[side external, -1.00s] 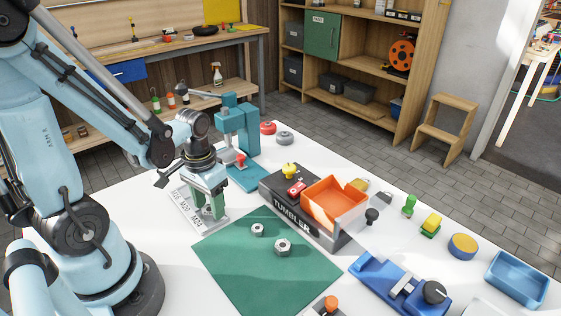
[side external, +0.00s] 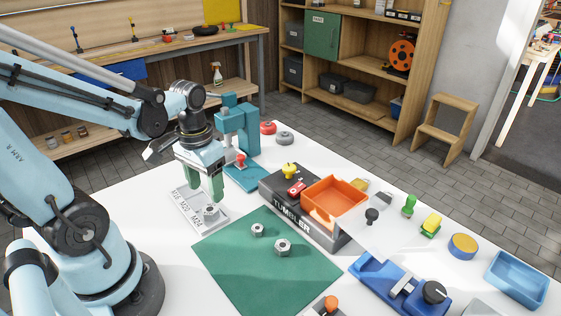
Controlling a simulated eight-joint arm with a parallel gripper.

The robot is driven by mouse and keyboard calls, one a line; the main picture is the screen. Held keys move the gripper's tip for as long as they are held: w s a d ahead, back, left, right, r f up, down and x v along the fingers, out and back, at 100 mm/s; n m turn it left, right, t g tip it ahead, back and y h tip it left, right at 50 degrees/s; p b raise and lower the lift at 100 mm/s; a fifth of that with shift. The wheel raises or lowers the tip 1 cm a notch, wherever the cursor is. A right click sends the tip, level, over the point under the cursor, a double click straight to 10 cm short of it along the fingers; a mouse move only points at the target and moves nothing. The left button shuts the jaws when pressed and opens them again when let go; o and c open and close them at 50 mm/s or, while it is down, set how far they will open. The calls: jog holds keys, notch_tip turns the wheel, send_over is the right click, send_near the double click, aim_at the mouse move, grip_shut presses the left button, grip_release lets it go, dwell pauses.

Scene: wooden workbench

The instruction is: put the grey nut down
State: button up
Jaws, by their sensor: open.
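A grey nut (side external: 211,211) rests on the light grey plate (side external: 184,212) marked M16, M20 and M24, at its M24 end. I cannot tell whether it sits around a peg there. My gripper (side external: 204,192) is open and empty, its green fingers pointing down just above the nut. Two more grey nuts lie on the green mat (side external: 245,280): one nearer the plate (side external: 257,230) and one farther right (side external: 282,247).
The black tumbler (side external: 292,214) with its orange tray (side external: 335,194) stands right of the plate. A teal press (side external: 238,135) stands close behind my gripper. A blue fixture (side external: 385,285) is at the front right. The front of the mat is clear.

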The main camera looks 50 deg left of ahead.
aim_at(210, 209)
notch_tip(210, 209, up, 8)
jog(key=w+d+f+m+t, duration=0.1)
jog(key=w+d+m+t, duration=0.2)
jog(key=w+d+t, duration=0.2)
jog(key=d+t, duration=0.2)
jog(key=shift+w+d, duration=0.4)
dwell(0.7)
